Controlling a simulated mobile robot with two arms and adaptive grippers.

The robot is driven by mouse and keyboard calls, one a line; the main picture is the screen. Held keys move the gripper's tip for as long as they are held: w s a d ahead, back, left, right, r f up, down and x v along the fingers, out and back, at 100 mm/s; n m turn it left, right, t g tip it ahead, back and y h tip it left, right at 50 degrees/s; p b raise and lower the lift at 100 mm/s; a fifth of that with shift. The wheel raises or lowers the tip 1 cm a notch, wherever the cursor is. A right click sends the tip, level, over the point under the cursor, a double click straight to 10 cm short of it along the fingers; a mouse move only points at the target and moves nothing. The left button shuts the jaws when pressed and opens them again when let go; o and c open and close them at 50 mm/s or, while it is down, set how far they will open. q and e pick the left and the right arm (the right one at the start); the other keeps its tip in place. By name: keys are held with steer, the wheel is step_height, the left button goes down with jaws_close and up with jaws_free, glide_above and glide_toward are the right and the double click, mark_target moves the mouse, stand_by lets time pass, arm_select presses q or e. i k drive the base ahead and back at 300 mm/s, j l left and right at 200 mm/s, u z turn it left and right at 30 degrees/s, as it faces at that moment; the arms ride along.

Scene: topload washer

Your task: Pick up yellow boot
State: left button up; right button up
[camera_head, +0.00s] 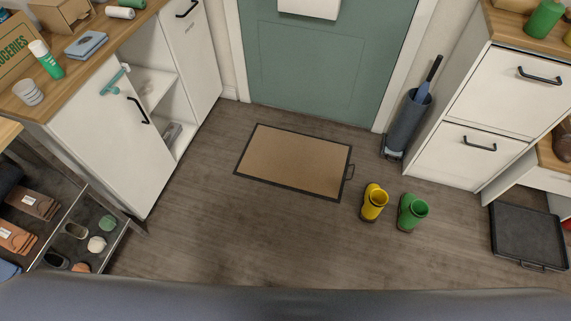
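A yellow boot (372,203) stands upright on the wooden floor, right of centre, just beyond the lower right corner of the doormat. A green boot (411,212) stands upright beside it on the right, with a small gap between them. Neither of my grippers shows in the head view. Nothing touches or covers the yellow boot.
A brown doormat (293,161) lies before the green door (330,60). A black tray (528,237) lies on the floor at the right, near white drawers (508,90). An umbrella stand (407,123) stands by the door. A shoe rack (65,235) is at the left. Floor before the boots is clear.

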mark_target(375, 199)
steer(key=i+l+z, duration=0.1)
steer(key=i, duration=1.15)
steer(key=z, duration=0.35)
steer(key=i+z, duration=0.15)
steer(key=z, duration=0.55)
steer(key=i+j, duration=0.05)
